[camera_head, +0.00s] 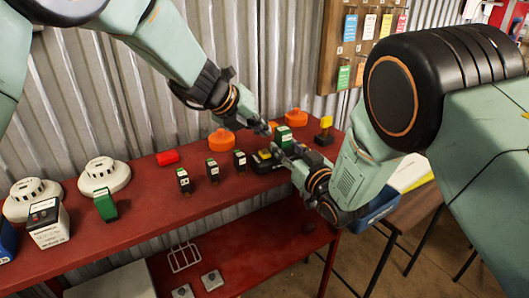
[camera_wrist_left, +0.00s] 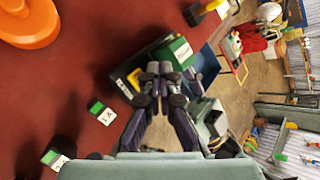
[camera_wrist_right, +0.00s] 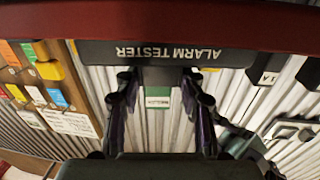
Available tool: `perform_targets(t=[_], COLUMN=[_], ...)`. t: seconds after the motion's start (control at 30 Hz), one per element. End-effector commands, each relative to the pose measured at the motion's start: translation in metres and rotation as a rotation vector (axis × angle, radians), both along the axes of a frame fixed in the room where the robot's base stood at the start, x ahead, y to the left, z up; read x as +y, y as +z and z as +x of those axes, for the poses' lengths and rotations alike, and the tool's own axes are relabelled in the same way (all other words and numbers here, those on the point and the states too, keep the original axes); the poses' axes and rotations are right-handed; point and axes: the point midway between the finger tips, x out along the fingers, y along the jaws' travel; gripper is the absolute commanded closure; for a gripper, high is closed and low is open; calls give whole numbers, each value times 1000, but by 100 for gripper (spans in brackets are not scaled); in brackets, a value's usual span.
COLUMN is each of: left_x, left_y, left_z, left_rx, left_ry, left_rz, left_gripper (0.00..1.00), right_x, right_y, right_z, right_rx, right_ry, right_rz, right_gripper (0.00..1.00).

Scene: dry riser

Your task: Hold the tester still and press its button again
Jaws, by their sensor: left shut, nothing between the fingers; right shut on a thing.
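The tester (camera_head: 262,164) is a dark box on the red shelf, with a yellow button on its top and a green block (camera_head: 283,135) standing in it. Its side reads "ALARM TESTER", upside down, in the right wrist view (camera_wrist_right: 180,52). My right gripper (camera_head: 284,154) is shut on the tester's near side. My left gripper (camera_head: 264,127) is shut and empty above the tester. In the left wrist view its fingertips (camera_wrist_left: 160,72) appear beside the yellow button (camera_wrist_left: 135,80) and the green block (camera_wrist_left: 174,52). I cannot tell whether they touch the button.
On the red shelf (camera_head: 150,215) stand small labelled black-and-green blocks (camera_head: 212,170), an orange disc (camera_head: 222,140), another orange piece (camera_head: 296,117), a yellow-topped block (camera_head: 325,130) and white detectors (camera_head: 104,176). A corrugated wall and tag board (camera_head: 350,40) stand behind. A blue bin (camera_head: 378,207) is at the right.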

Motion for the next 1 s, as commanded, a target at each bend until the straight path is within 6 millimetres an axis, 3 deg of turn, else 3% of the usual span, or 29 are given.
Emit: perform_targets(t=[0.33,1.0], left_x=[0,0], left_y=[-29,-30], left_z=[0,0], left_rx=[1,0], left_ry=[0,-1], left_rz=[0,1], left_gripper=[100,100], right_x=[0,0], right_y=[2,2], right_z=[0,0], right_rx=[-4,-4], right_ry=[0,0], right_rz=[1,1], right_gripper=[100,100])
